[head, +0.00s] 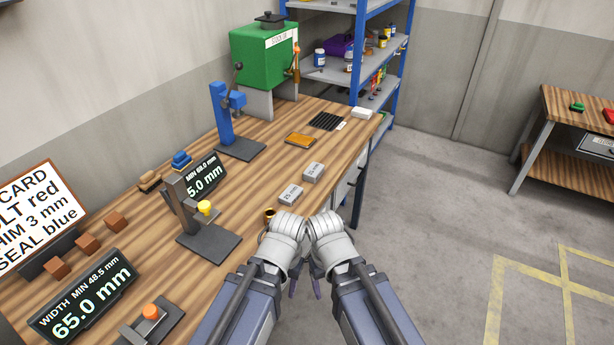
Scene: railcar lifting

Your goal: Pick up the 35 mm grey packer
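Two small light-grey blocks with dark markings lie on the wooden bench near its front edge. The nearer grey block (291,195) is left of and closer to me than the farther grey block (313,172). The markings are too small to read, so I cannot tell which is the 35 mm packer. My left gripper (292,287) and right gripper (318,288) hang close together below my wrists, off the bench's front edge and apart from the blocks. Mostly my wrists hide them, and I cannot see whether their fingers are open.
A brass-coloured ring (269,214) lies beside my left wrist. A gauge stand (205,238) and blue press (224,125) stand on the bench (250,185). An orange tray (300,140), a black slotted rack (327,121) and a white block (362,113) lie farther back. Open floor is at right.

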